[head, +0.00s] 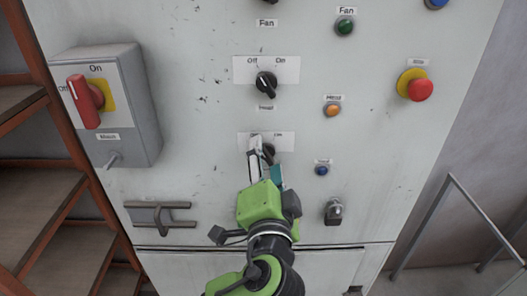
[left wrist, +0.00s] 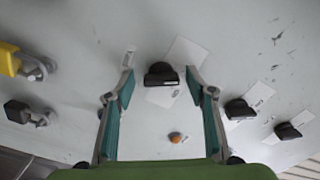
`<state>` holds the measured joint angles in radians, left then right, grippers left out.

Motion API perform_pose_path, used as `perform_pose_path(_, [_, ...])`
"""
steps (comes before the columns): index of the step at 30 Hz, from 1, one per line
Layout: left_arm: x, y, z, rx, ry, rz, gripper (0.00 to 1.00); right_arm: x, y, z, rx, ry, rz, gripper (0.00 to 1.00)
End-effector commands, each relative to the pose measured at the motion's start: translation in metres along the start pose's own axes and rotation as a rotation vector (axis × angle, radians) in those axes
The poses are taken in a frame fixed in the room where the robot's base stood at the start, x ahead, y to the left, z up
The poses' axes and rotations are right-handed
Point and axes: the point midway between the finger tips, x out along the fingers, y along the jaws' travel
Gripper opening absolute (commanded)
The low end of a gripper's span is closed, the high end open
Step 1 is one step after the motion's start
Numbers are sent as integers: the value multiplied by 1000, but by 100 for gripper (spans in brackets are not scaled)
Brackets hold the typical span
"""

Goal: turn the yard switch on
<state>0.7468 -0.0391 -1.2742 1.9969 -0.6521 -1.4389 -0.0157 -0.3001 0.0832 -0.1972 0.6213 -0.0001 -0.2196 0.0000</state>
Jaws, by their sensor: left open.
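A black rotary switch (head: 268,152) sits on a white label plate, low in the middle column of the grey cabinet. The word On shows at the plate's upper right. My left gripper (head: 266,163) covers its lower part and any name below it, so I cannot read whether this is the yard switch. In the left wrist view the black knob (left wrist: 162,74) lies between the two open fingertips, with gaps on both sides. My right gripper is not in view.
Another black switch (head: 266,84) is above, with a red-handled main switch (head: 88,101) in a box at left. To the right are an orange button (head: 332,109), a blue button (head: 322,170), a red emergency button (head: 420,90) and a lock (head: 333,211).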

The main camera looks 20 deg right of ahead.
Motion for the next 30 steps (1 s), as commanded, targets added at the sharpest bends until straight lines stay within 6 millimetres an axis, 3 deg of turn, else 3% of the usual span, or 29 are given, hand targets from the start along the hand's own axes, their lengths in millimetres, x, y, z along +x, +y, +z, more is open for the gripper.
perform_pose_path(8, [0,0,0,0,0,0,50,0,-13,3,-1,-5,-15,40])
perform_pose_path(12, [0,0,0,0,0,0,14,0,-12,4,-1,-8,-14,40])
perform_pose_path(13, [0,0,0,0,0,0,12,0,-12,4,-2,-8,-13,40])
perform_pose_path(23, [0,-1,0,27,-1,-1,12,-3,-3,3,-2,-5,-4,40])
perform_pose_path(30, [0,-2,-1,146,-3,1,12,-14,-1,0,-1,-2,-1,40])
